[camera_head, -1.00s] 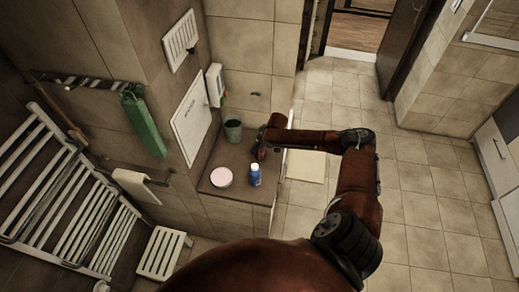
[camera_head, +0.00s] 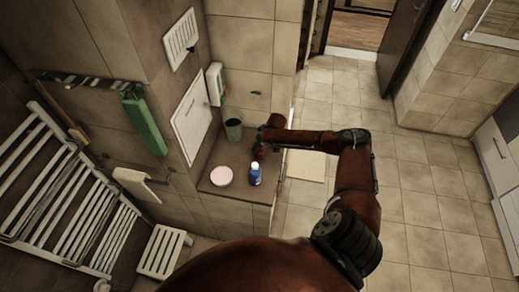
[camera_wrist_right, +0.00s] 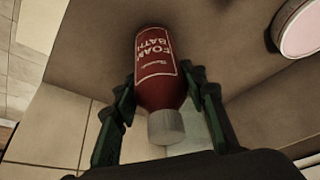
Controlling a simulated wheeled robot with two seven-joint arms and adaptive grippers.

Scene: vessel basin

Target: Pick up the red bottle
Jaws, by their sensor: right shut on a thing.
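The red bottle (camera_wrist_right: 160,68) has a "FOAM BATH" label and a pale grey cap. In the right wrist view it sits between the two dark green fingers of my right gripper (camera_wrist_right: 162,100), which are shut on it from both sides. Its cap points toward the wrist. In the head view my right gripper (camera_head: 259,151) is small and dark over the tiled ledge, and the bottle is hard to make out there. Whether its base touches the ledge I cannot tell. My left gripper is not in view.
On the tiled ledge (camera_head: 236,191) stand a blue bottle (camera_head: 255,175), a round pink-topped container (camera_head: 221,176) and a grey-green cup (camera_head: 233,130). The wall rises close behind. A white stool (camera_head: 160,252) and towel rack (camera_head: 60,190) are at left. The floor at right is clear.

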